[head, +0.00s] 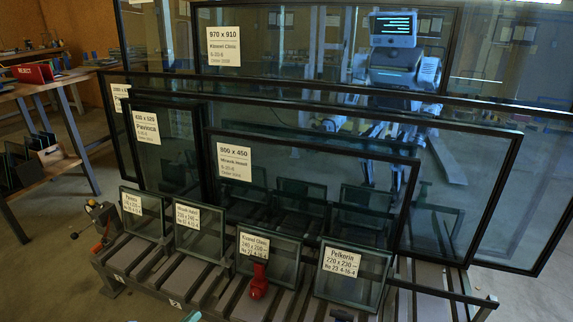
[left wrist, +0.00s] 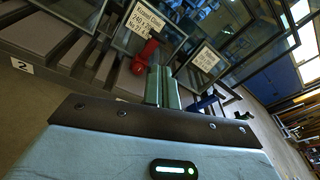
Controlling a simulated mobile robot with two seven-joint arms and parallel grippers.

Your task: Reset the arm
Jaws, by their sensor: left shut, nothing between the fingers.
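My left gripper shows only as a small pale green tip (head: 192,316) at the bottom edge of the head view. In the left wrist view its two fingers (left wrist: 163,88) are together, shut and empty. It is low in front of the glass rack (head: 165,275). My right gripper is not in view.
A blue object (left wrist: 205,103) lies right of my fingers in the wrist view. A wooden workbench (head: 45,88) stands at the left. Floor is clear at the lower left.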

